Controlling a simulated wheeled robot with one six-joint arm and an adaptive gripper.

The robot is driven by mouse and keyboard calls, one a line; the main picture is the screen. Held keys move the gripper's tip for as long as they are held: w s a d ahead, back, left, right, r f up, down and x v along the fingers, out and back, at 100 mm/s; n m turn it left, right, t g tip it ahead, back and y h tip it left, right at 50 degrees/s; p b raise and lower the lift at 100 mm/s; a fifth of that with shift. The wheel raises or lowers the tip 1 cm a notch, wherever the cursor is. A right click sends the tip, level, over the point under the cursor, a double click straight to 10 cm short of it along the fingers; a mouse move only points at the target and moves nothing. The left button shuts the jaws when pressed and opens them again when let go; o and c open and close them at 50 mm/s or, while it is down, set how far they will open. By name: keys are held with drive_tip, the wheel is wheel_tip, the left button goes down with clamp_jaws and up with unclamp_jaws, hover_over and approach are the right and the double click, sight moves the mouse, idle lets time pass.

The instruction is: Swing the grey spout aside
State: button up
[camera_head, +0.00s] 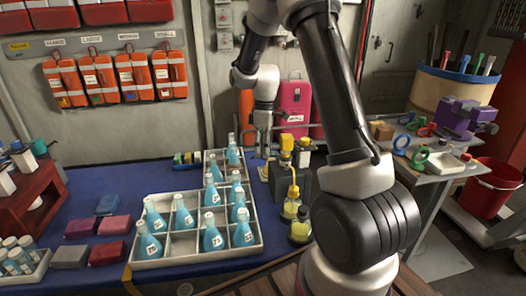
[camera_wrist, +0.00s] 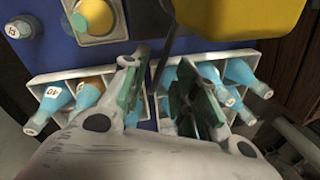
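A thin dark grey bar (camera_wrist: 167,45), which looks like the spout, runs from the top edge of the wrist view down between my fingertips. My gripper (camera_wrist: 158,85) has its two green-padded fingers apart around the bar's lower end. I see a gap beside the bar and cannot tell whether either finger touches it. In the head view my gripper (camera_head: 264,148) points down behind the bottle tray, just left of a dark box (camera_head: 292,180) with yellow-topped parts. I cannot make out the spout there. A large yellow block (camera_wrist: 240,15) is close to the wrist camera at upper right.
A white divided tray (camera_head: 190,258) with several blue bottles stands in front on the blue table (camera_head: 80,190). A yellow bottle (camera_head: 291,205) stands by the dark box. Coloured blocks (camera_head: 112,225) lie left. A side table (camera_head: 430,150) with rings stands right.

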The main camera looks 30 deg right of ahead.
wheel_tip(320, 180, up, 11)
drive_tip(key=w+d, duration=0.1)
drive_tip(key=shift+w, duration=0.2)
idle(0.4)
drive_tip(key=s+r+m+t, duration=0.2)
drive_tip(key=s+r+m, duration=0.1)
drive_tip(key=s+r, duration=0.55)
drive_tip(key=s+a+r+m+t+h, duration=0.1)
drive_tip(key=s+m+t, duration=0.2)
drive_tip(key=s, duration=1.8)
drive_tip(key=m, duration=0.4)
drive_tip(key=shift+r+m+t, duration=0.3)
drive_tip(key=shift+r+t, duration=0.05)
drive_tip(key=shift+t, duration=0.05)
